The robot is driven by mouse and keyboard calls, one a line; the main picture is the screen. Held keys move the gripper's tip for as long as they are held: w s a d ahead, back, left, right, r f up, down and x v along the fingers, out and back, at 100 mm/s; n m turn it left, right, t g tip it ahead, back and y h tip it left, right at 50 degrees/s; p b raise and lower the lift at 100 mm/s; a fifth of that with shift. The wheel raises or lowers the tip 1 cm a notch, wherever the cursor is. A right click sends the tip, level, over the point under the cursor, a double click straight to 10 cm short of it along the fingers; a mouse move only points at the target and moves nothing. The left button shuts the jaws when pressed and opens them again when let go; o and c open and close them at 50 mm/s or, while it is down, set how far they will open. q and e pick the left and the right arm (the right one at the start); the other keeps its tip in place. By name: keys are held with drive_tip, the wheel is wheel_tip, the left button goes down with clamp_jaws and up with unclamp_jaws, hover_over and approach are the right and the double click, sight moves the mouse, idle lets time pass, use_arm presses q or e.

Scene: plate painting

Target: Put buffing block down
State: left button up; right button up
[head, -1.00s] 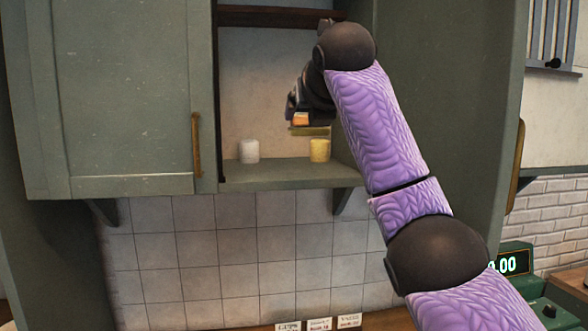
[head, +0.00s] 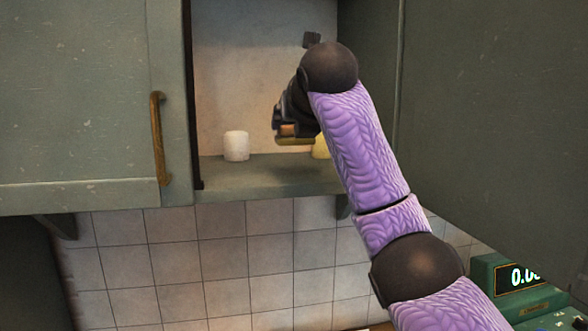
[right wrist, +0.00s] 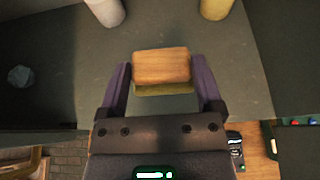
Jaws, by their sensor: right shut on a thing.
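The buffing block (right wrist: 162,67) has a wooden top and a yellowish underside. My right gripper (right wrist: 162,85) is shut on it, with a finger at each side, in the right wrist view. The block also shows in the head view (head: 293,140), below the gripper (head: 292,125) and in front of the open cabinet section. It is held above the cabinet shelf (head: 250,180); the size of the gap under it is hard to tell. My left gripper is not in view.
A white cup-like item (head: 236,146) stands on the shelf to the left. A yellow one (head: 321,147) stands to the right, partly hidden by my arm. The shelf between them is clear. A cabinet door (head: 75,100) with a brass handle is on the left.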

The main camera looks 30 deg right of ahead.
sight(297, 178)
wheel_tip(297, 178, down, 6)
drive_tip(key=shift+r+b, duration=0.15)
drive_tip(key=shift+b, duration=0.3)
drive_tip(key=o, duration=1.1)
drive_tip(key=b+v, duration=0.1)
drive_tip(key=v, duration=0.6)
drive_tip(key=shift+s+r+b, duration=0.2)
drive_tip(key=shift+s+b, duration=0.05)
drive_tip(key=shift+b, duration=0.15)
